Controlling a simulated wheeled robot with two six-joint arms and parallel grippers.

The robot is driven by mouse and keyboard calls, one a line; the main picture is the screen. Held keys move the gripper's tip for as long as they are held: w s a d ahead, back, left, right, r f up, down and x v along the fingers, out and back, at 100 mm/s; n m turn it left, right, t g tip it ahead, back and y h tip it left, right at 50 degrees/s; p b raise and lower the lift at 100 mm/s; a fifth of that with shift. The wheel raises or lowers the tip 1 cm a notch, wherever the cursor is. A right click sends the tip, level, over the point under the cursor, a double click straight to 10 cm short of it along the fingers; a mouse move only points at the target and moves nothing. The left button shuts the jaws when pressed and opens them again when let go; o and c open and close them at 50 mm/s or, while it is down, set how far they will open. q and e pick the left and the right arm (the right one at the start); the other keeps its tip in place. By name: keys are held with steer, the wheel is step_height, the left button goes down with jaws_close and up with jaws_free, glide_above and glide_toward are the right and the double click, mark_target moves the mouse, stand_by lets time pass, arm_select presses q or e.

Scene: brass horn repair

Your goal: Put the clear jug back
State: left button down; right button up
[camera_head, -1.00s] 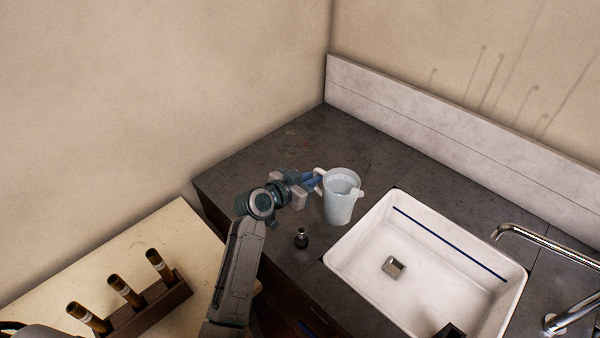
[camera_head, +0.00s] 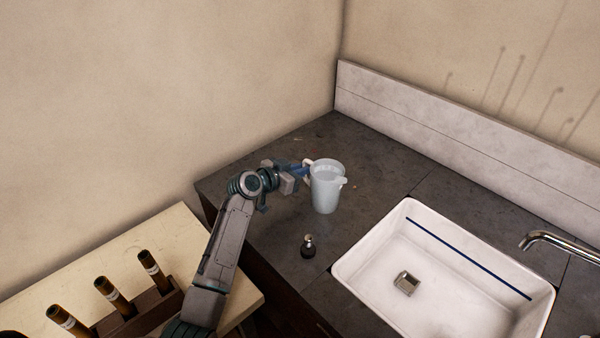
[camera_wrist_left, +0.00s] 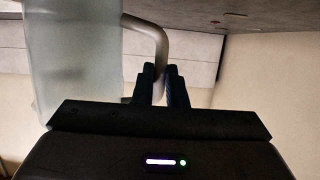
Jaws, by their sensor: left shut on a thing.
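The clear jug (camera_head: 327,190) is upright over the dark counter, left of the sink, with its handle toward my arm. My left gripper (camera_head: 303,173) is shut on the jug's handle. In the left wrist view the jug's frosted body (camera_wrist_left: 78,55) fills the upper left, and the left gripper's fingers (camera_wrist_left: 163,85) close on the handle (camera_wrist_left: 160,45). I cannot tell whether the jug's base touches the counter. My right gripper is not in view.
A small dark bottle (camera_head: 308,246) stands in front of the jug. The white sink (camera_head: 385,235) and a tap (camera_head: 560,243) are at the right. A rack (camera_head: 150,304) with several brown tubes is on the pale table (camera_head: 160,240). The back corner of the counter (camera_head: 340,135) is clear.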

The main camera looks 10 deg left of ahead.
arm_select(q)
steer(key=c, duration=1.5)
jaws_free()
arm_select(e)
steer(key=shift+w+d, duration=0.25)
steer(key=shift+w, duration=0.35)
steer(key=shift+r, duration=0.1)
arm_select(q)
steer(key=shift+s+a+r, duration=0.15)
steer(key=shift+s+r, duration=0.05)
steer(key=shift+s, duration=0.05)
steer(key=p+v, duration=0.2)
steer(key=v, duration=0.5)
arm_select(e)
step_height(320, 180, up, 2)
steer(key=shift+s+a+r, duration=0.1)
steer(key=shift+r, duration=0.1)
